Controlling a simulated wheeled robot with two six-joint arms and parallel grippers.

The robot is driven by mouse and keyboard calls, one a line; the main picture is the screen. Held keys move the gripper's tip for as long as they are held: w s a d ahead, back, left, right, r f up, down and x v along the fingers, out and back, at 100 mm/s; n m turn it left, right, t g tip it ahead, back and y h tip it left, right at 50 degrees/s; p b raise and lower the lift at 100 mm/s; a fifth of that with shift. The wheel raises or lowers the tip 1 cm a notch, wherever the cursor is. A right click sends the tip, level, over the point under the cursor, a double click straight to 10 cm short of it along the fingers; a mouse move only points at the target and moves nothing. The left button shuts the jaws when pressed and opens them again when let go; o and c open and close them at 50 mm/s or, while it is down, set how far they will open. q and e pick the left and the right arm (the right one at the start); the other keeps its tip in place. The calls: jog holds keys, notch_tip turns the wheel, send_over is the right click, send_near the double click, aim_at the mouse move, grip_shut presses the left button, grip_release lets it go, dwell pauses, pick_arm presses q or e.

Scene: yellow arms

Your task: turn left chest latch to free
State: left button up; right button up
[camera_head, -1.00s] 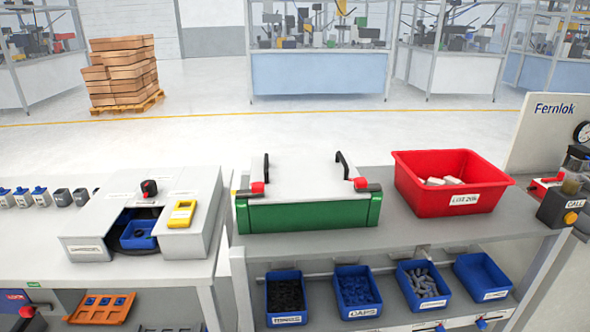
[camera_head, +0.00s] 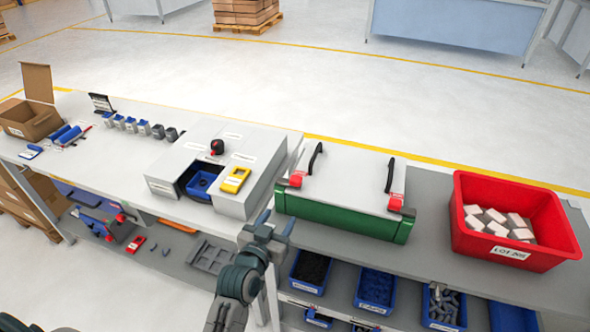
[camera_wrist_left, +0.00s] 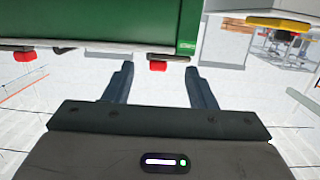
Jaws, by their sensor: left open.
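The chest (camera_head: 345,217) has a green body and a white lid with two black handles, and stands on the grey bench. Its left latch (camera_head: 296,180) is a red piece on the left front corner; the right latch (camera_head: 395,202) is on the right front corner. My left gripper (camera_head: 276,219) is open and empty, in front of and below the chest's left corner, apart from it. In the left wrist view, which looks upside down, the left latch (camera_wrist_left: 157,66) shows between and beyond the open fingers, and the right latch (camera_wrist_left: 25,55) is at far left. My right gripper is not in view.
A grey machine (camera_head: 232,207) with a yellow device (camera_head: 235,180) stands left of the chest. A red bin (camera_head: 470,248) with white blocks is at right. Blue bins (camera_head: 374,290) sit on the lower shelf. The bench between chest and red bin is clear.

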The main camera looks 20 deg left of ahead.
aim_at(295, 180)
pick_arm(q)
jog(key=shift+t+y, duration=0.3)
jog(key=shift+t, duration=0.5)
jog(key=w+r+p, duration=0.1)
jog(key=w, duration=0.3)
jog(key=w+r+p, duration=0.1)
jog(key=w+p, duration=0.1)
jog(key=w, duration=0.2)
jog(key=w+d+r+p, duration=0.1)
jog(key=w, duration=0.3)
jog(key=shift+w+r+p, duration=0.1)
jog(key=shift+r+p, duration=0.1)
jog(key=shift+p, duration=0.1)
jog(key=shift+w, duration=0.4)
jog(key=shift+f, duration=0.1)
jog(key=c, duration=0.9)
jog(key=shift+c, duration=0.4)
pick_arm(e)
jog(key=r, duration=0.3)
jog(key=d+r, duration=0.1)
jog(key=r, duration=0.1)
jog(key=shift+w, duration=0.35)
